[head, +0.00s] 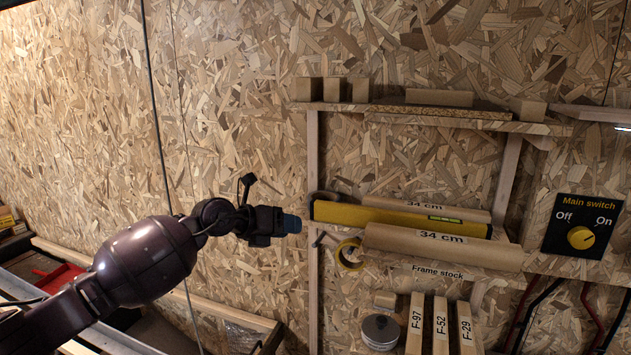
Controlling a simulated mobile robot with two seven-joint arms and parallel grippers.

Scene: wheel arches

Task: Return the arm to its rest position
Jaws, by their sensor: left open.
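My left arm comes in from the lower left, and its gripper (291,224) points right in front of the chipboard wall. The gripper is open, and no object shows in it. Its tip is close in the picture to the left end of the shelf with the yellow level; how far apart they are in depth I cannot tell. My right gripper is not in view.
A black main switch panel (581,227) with a yellow knob is at the right. Frame pieces (440,325) stand below. A red tray (60,280) lies lower left. A dark cable (153,100) hangs behind the arm.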

